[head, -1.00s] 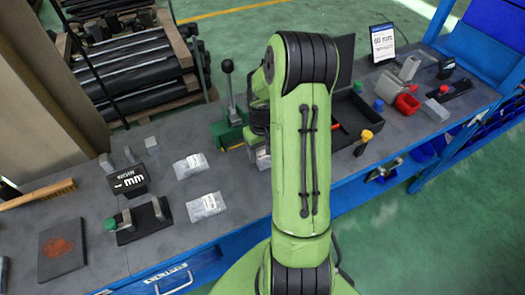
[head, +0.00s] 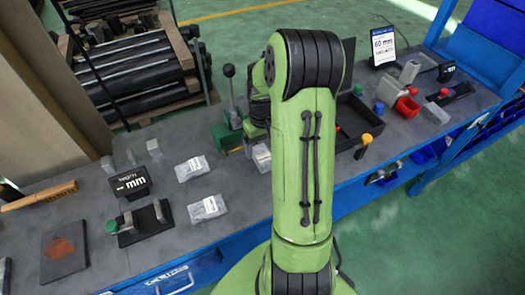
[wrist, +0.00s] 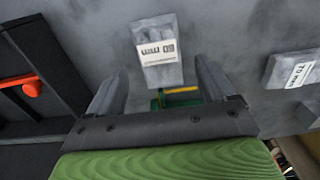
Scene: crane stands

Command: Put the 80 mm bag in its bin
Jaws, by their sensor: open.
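A clear bag with a white label (wrist: 160,50) lies on the grey bench in the wrist view, ahead of and between my fingertips. Its label is upside down and looks like 60 mm, but I cannot be sure of the first digit. My gripper (wrist: 158,85) is open and empty above the bench. A second bag (wrist: 292,70), marked 70 mm, lies to the right. In the head view one bag (head: 262,157) is partly hidden by my arm. Two more bags lie left of it, at the back (head: 192,168) and front (head: 207,208), with labels too small to read.
A green lever press (head: 228,130) stands beside my arm. A black tray (head: 350,128) lies to its right. A black mm sign (head: 130,183) and a clamp fixture (head: 140,222) are at left.

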